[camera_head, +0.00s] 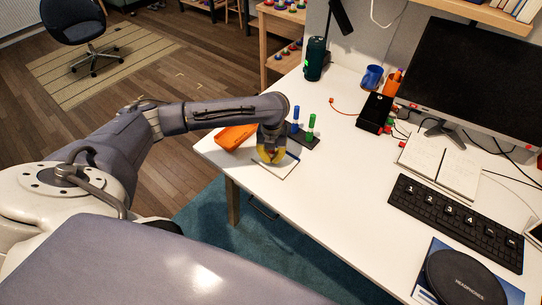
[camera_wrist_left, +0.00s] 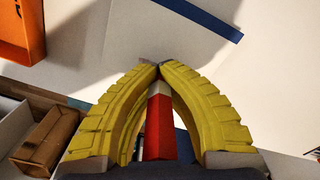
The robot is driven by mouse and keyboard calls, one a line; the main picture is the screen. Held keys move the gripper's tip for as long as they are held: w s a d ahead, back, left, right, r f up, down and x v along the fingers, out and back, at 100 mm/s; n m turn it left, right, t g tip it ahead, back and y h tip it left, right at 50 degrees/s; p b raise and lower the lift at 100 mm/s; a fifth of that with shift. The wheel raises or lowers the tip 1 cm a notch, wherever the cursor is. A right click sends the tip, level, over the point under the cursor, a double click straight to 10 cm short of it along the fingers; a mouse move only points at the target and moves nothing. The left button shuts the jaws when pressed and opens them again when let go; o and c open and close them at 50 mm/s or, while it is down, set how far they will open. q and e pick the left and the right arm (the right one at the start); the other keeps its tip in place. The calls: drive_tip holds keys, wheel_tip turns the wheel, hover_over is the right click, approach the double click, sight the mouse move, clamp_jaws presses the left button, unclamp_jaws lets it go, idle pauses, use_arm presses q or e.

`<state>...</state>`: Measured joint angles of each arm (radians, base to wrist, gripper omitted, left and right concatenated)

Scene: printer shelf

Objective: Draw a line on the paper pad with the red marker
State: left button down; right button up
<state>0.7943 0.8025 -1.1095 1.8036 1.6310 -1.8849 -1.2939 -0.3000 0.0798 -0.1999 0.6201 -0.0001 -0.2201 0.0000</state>
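My left gripper (camera_head: 270,155) is low over the paper pad (camera_head: 287,168) near the left end of the desk. In the left wrist view, the yellow fingers of the left gripper (camera_wrist_left: 160,68) come together at their tips around the red marker (camera_wrist_left: 160,130), which has a white band. The white pad (camera_wrist_left: 170,45) lies below the fingers, with a blue strip along one edge. The fingers hide the marker's tip, so I cannot tell whether it touches the paper. In the head view the arm and gripper hide the marker. My right gripper is not in view.
An orange tray (camera_head: 233,138) lies left of the pad. A dark holder (camera_head: 302,137) with upright blue (camera_head: 295,115) and green (camera_head: 311,125) markers stands just behind it. A keyboard (camera_head: 455,218), open notebook (camera_head: 440,165) and monitor are to the right. The desk middle (camera_head: 345,195) is clear.

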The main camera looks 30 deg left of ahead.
sight(279, 167)
use_arm(q)
drive_tip(key=shift+s+d, duration=0.15)
drive_tip(key=shift+d, duration=0.7)
drive_tip(key=shift+s+d, duration=0.1)
drive_tip(key=shift+d, duration=0.7)
idle(0.7)
wheel_tip(279, 167, up, 7)
idle(1.2)
